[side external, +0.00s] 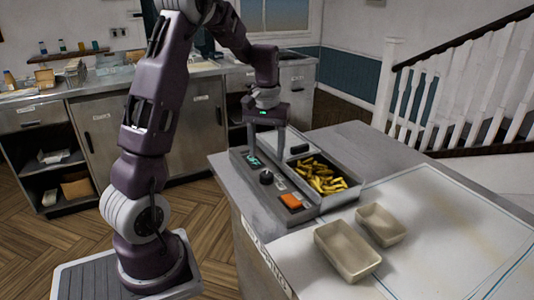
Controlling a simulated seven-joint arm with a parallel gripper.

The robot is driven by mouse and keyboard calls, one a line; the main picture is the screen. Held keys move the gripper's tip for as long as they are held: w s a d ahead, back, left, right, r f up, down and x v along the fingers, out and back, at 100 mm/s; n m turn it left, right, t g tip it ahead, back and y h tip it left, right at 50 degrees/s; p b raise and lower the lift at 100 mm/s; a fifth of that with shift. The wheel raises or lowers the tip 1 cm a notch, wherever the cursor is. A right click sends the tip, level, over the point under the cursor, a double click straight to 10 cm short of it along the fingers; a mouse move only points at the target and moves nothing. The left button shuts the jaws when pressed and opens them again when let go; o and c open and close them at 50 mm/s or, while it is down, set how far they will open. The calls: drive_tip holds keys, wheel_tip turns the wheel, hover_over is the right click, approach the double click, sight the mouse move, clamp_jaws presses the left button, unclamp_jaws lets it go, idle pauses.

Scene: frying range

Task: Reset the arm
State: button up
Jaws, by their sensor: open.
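My gripper (266,142) hangs at the end of the purple arm, pointing down over the left part of the frying unit (275,207). It is open, and I see nothing between its fingers. Its fingertips are near the unit's control panel and the dark handle (299,149); whether they touch anything is not clear. The fries (322,177) lie in the unit's metal tray, to the right of the gripper. The panel carries a black knob (266,177) and an orange switch (291,201).
Two empty beige containers, a larger one (347,250) and a smaller one (381,225), stand on the counter (440,235) right of the unit. The counter's right side is clear. Steel cabinets (110,138) with small items on top stand behind. A stair railing (450,90) is at the right.

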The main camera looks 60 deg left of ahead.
drive_tip(key=s+d+r+m+t, duration=0.2)
drive_tip(key=s+d+r+m, duration=0.1)
drive_tip(key=d+r, duration=0.65)
drive_tip(key=s+d+m+t, duration=0.3)
drive_tip(key=s+d+m, duration=0.3)
drive_tip(key=s+d, duration=0.7)
drive_tip(key=shift+s+d+r+t, duration=0.2)
drive_tip(key=shift+s+r+t, duration=0.15)
drive_tip(key=shift+s, duration=0.85)
